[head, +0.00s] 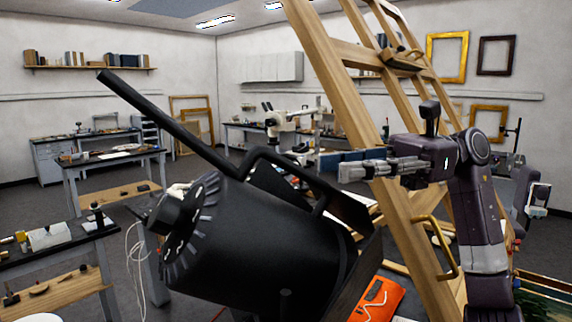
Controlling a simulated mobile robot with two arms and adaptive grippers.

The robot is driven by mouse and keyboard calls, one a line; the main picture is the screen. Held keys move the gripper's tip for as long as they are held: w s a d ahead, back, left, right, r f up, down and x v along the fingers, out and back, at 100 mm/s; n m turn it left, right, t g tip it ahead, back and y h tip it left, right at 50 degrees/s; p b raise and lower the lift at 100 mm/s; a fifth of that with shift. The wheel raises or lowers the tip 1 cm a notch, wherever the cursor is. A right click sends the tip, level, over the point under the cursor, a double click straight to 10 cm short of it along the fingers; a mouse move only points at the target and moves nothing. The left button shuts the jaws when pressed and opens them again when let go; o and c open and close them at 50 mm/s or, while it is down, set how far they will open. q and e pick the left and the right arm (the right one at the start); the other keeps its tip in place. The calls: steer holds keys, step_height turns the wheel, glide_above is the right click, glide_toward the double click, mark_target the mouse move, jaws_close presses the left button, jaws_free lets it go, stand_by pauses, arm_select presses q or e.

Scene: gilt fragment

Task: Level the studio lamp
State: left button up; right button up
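The studio lamp (262,238) is a large black cylinder that fills the lower middle of the head view. It lies tilted, with a ribbed, knobbed end (187,225) towards the left. A long black bar (160,122) slants up from it to the upper left, and a black bracket or handle (290,165) sits on its upper side. My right gripper (330,165) comes in from the right, above and behind the lamp's right part. Its fingers point left and look apart, with a blue pad showing and nothing between them. No contact with the lamp shows. My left gripper is not in view.
An orange item (378,300) lies below the lamp. Workbenches (115,158) stand at left. Gilt frames (447,57) hang at the back. A white cable (133,262) hangs left of the lamp.

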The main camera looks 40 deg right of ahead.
mark_target(299, 171)
steer(key=a, duration=0.1)
steer(key=a+p, duration=0.2)
steer(key=a, duration=0.1)
steer(key=shift+w+r, duration=0.2)
steer(key=shift+r, duration=0.15)
steer(key=p+x, duration=0.2)
steer(key=x, duration=0.1)
steer(key=shift+w+f, duration=0.15)
steer(key=shift+w, duration=0.1)
steer(key=shift+w+a, duration=0.15)
steer(key=shift+a, duration=0.05)
steer(key=shift+a+f, duration=0.1)
jaws_close()
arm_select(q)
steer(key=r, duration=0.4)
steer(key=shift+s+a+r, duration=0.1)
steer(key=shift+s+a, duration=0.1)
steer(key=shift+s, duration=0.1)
